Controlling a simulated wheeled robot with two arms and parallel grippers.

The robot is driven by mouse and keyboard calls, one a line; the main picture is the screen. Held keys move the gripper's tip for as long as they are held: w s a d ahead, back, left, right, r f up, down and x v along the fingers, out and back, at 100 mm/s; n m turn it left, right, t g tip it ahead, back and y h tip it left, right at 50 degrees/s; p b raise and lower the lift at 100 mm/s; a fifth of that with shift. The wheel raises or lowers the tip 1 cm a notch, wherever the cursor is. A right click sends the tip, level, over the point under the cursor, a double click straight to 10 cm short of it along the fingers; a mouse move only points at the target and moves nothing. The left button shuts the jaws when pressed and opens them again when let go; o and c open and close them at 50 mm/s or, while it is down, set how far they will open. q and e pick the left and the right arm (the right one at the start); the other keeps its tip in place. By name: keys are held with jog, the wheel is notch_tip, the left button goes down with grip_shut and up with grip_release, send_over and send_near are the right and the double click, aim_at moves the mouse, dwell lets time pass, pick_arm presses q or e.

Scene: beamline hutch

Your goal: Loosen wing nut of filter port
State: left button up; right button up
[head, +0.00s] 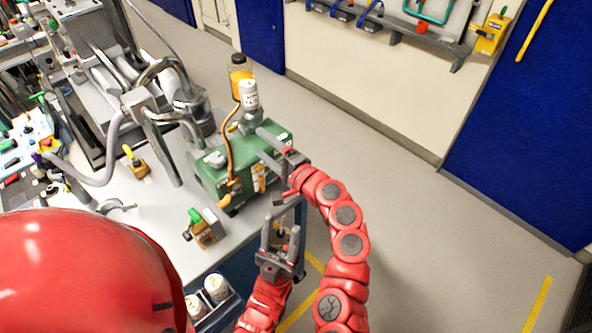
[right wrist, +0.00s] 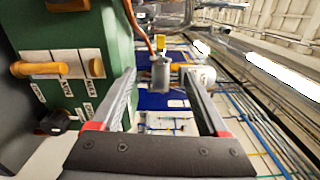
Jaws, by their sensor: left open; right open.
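A green pump-like box (head: 215,180) stands at the table's right edge; its side fills the left of the right wrist view (right wrist: 118,45). On top are a grey fitting (head: 246,120) and a white-labelled canister (head: 248,96). In the right wrist view, a grey cylinder (right wrist: 161,75) with a yellow piece (right wrist: 161,42) shows beyond the fingers. I cannot pick out the wing nut for certain. My right gripper (head: 262,146) is open, empty, close to the box's right end; its fingers (right wrist: 165,95) are spread. My left gripper (head: 281,230) is open and empty, below and right of the box.
An amber bottle (head: 240,75) stands behind the canister. An orange hose (head: 229,140) loops over the box. Grey pipework (head: 150,100) stands to its left. A yellow device with a green knob (head: 205,228) sits on the white table (head: 150,215). The floor (head: 410,200) at right is clear.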

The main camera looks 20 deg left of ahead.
jog(key=b+v, duration=0.2)
jog(key=v, duration=0.9)
